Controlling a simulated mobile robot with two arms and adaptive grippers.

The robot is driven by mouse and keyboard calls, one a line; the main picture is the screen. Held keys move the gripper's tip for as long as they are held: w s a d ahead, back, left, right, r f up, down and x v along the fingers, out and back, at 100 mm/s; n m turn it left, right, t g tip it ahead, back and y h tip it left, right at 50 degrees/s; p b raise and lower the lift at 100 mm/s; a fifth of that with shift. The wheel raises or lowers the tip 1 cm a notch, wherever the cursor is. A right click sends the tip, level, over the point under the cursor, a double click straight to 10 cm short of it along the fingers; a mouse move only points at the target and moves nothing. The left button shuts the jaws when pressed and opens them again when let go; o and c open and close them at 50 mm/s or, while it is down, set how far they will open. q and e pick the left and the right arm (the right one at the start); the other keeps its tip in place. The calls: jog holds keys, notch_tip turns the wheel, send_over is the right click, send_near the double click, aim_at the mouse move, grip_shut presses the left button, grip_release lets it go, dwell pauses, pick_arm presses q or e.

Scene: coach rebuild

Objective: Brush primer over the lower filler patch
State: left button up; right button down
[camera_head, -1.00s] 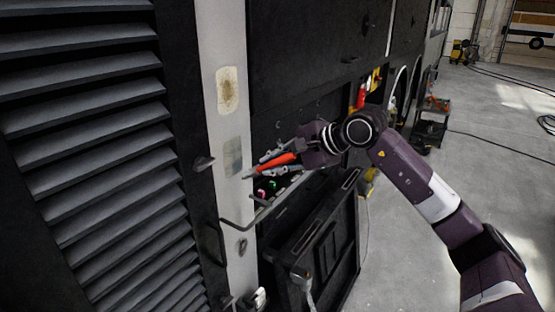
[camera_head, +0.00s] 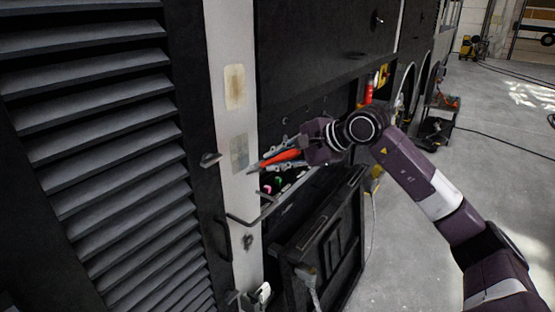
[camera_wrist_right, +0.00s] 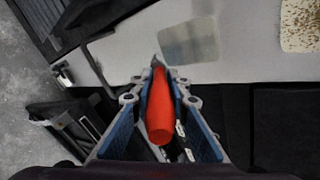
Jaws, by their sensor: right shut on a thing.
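The lower filler patch (camera_head: 239,153) is a grey, blotchy rectangle on the pale upright panel strip. It also shows in the right wrist view (camera_wrist_right: 188,42). My right gripper (camera_head: 283,155) is shut on an orange-handled brush (camera_head: 281,160), whose handle runs between the fingers in the right wrist view (camera_wrist_right: 160,108). The brush tip points at the strip, just below and right of the lower patch in the head view. I cannot tell whether the tip touches the strip. A tan upper patch (camera_head: 235,87) is higher on the strip. My left gripper is not in view.
A dark louvred panel (camera_head: 95,150) fills the left. A small latch (camera_head: 210,159) and a bent metal bar (camera_head: 240,220) are near the strip. An open bay with small coloured items (camera_head: 272,187) lies under my gripper. Open floor (camera_head: 410,260) is at the right.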

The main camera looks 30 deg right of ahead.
jog(key=shift+w+a, duration=0.15)
jog(key=shift+w, duration=0.25)
jog(key=shift+r+p, duration=0.1)
jog(key=shift+p, duration=0.2)
